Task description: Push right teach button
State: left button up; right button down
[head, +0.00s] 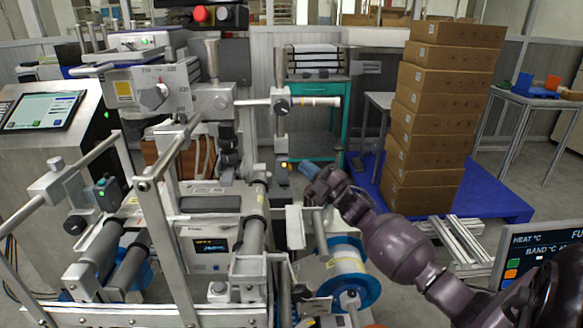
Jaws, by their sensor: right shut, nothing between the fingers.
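A small dark sensor box (282,174) with a lit amber spot stands on the right side of the machine, below a vertical post. The teach button itself is too small to make out on it. My right gripper (306,168) is shut and empty, its blue fingertips pointing left toward the sensor box. The tips appear just right of the box, and a small gap shows between them in the picture. I cannot tell the distance in depth. A similar sensor box (104,189) with a green light is on the left side. My left gripper is not in view.
Metal rails and rollers (255,222) stand left of my right gripper. Stacked cardboard boxes (437,120) stand on a blue pallet (500,203) behind. A display screen (540,255) is at the lower right.

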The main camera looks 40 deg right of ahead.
jog(key=shift+w+a, duration=0.1)
jog(key=shift+w, duration=0.05)
dwell(0.8)
jog(key=shift+w+a, duration=0.15)
jog(key=shift+a, duration=0.05)
jog(key=shift+w+a, duration=0.2)
jog(key=shift+a, duration=0.1)
dwell(0.8)
jog(key=shift+s+d, duration=0.1)
jog(key=shift+d, duration=0.05)
jog(key=shift+s+d, duration=0.4)
jog(key=shift+d, duration=0.05)
dwell(0.3)
